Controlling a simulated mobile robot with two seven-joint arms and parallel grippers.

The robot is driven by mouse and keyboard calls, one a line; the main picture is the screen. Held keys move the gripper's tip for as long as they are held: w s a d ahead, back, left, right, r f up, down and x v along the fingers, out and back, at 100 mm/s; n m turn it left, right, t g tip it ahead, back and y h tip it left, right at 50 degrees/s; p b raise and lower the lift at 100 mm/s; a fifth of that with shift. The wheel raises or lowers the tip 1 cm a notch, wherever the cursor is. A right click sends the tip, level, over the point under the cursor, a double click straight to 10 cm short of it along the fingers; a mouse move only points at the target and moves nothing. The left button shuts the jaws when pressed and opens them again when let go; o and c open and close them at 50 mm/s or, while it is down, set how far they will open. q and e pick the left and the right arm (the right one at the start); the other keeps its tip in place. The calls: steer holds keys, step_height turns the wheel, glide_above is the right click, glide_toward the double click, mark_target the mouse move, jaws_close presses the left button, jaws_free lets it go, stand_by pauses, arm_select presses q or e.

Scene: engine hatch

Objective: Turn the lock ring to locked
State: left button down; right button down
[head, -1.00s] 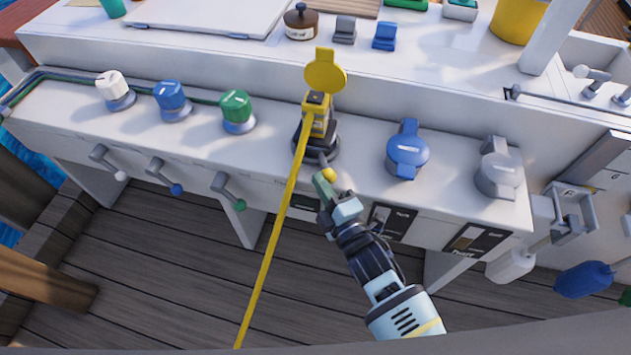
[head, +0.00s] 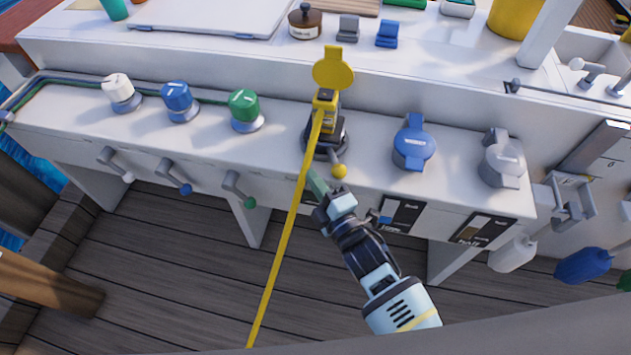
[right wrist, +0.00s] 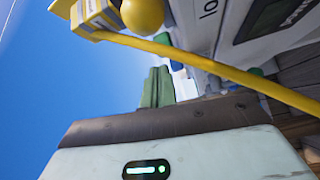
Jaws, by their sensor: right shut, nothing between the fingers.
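The dark lock ring (head: 325,142) sits around the base of a yellow plug (head: 326,112) on the white console. Its short lever ends in a yellow ball (head: 339,171) pointing toward the front edge. The ball also shows at the top of the right wrist view (right wrist: 142,14). My right gripper (head: 317,183) is shut and empty, its green fingertips just left of and below the ball, apparently apart from it. The fingers also show in the right wrist view (right wrist: 157,87). A yellow cable (head: 283,233) runs down from the plug, left of my fingers. My left gripper is not in view.
A yellow cap (head: 333,70) stands open behind the plug. A blue capped socket (head: 413,145) and a grey one (head: 503,160) are to the right. White, blue and green knobs (head: 245,108) with levers below are to the left. Free air lies over the deck in front.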

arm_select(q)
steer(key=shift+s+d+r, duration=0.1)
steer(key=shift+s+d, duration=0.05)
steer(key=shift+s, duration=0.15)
arm_select(e)
steer(key=v, duration=1)
steer(key=shift+d, duration=0.3)
steer(key=shift+w, duration=0.1)
